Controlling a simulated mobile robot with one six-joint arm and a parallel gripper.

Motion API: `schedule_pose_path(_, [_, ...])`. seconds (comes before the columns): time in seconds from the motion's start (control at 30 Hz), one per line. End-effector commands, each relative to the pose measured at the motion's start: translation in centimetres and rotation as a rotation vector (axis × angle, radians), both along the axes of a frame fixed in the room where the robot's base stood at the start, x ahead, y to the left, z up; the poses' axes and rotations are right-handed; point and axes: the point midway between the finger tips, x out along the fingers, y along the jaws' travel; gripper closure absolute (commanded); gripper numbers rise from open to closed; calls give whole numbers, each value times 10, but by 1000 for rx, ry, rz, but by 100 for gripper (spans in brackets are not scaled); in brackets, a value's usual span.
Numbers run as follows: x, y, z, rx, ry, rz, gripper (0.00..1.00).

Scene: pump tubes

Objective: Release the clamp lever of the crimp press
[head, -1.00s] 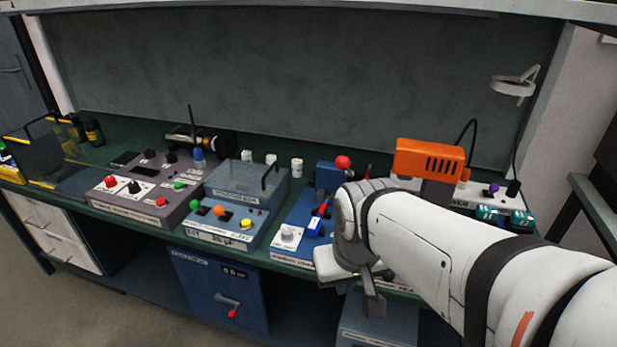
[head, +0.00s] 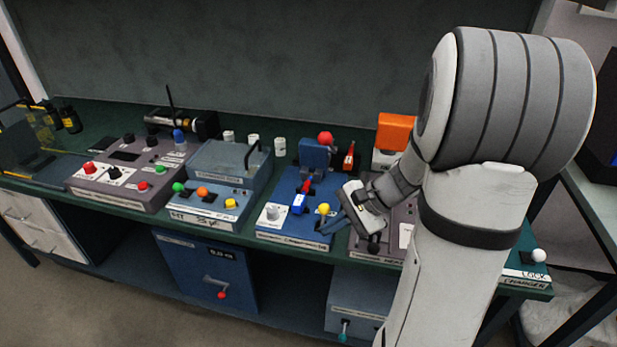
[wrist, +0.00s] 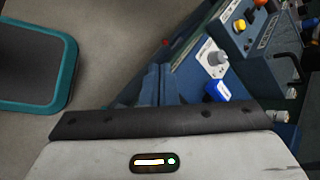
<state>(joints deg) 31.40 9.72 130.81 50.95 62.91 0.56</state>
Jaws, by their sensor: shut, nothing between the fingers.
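A blue machine (head: 314,158) with a red ball on top stands on a blue base plate (head: 273,232), and looks like the crimp press. A small red and blue lever-like part (head: 303,191) sits in front of it, above a blue and white block (head: 299,204). A yellow ball (head: 323,209) is at the plate's right side. I cannot tell which part is the clamp lever.
An orange device (head: 395,132) is behind my arm. A grey box (head: 359,300) with a teal handle is below the bench.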

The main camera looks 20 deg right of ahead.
Motion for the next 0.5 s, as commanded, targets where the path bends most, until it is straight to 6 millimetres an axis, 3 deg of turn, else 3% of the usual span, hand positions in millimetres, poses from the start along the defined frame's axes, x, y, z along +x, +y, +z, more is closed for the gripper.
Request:
schedule_pose_path(0.03, [12, -21, -11, 82, 16, -112, 100])
schedule_pose_path(0.23, [45, -88, -35, 313, 12, -439, 100])
schedule_pose_path(0.33, [51, -110, -42, 372, 3, -529, 100])
schedule_pose_path(0.5, [55, -123, -46, 406, -5, -580, 100])
